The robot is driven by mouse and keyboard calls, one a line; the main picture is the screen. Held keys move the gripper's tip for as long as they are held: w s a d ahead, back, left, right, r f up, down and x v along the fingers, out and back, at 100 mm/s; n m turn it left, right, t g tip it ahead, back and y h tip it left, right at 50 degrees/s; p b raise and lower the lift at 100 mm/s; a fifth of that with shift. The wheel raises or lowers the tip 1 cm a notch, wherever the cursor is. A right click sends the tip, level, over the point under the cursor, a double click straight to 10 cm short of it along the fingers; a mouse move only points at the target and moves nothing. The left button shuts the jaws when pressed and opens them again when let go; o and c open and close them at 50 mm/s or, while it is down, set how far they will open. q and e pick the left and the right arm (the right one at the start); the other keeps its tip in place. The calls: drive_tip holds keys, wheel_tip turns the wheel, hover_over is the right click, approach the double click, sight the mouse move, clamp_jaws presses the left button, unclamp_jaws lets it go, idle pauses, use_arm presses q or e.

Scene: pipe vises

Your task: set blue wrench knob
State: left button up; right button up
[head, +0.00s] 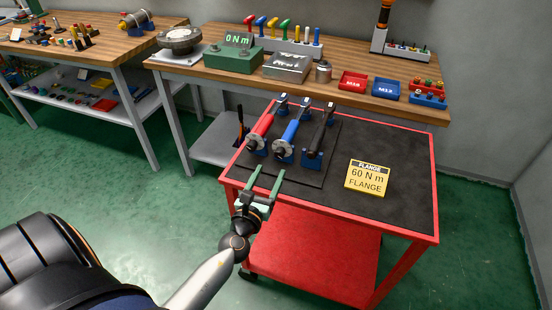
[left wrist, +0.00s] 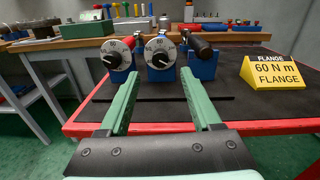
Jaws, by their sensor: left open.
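The blue wrench (head: 292,131) lies between a red wrench (head: 262,126) and a black wrench (head: 319,134) on the cart's dark mat. Its knob end faces me: in the left wrist view, a pale dial with a black knob (left wrist: 160,55) and a 60 mark near the top. The knob's exact setting is too small to read. My left gripper (head: 270,173) is open and empty, short of the wrench ends. In the left wrist view its green fingers (left wrist: 159,80) point toward the blue wrench's dial, one to each side, apart from it. My right gripper is not in view.
A yellow sign (head: 367,177) reading 60 N m FLANGE stands right of the wrenches. The red dial (left wrist: 116,54) sits close on the left. The red cart's rim (head: 405,229) runs below. A bench (head: 345,101) with a green 0 N m meter (head: 234,54) stands behind.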

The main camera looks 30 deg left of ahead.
sight(278, 156)
use_arm(q)
drive_tip(key=x, duration=0.6)
clamp_jaws()
idle(0.5)
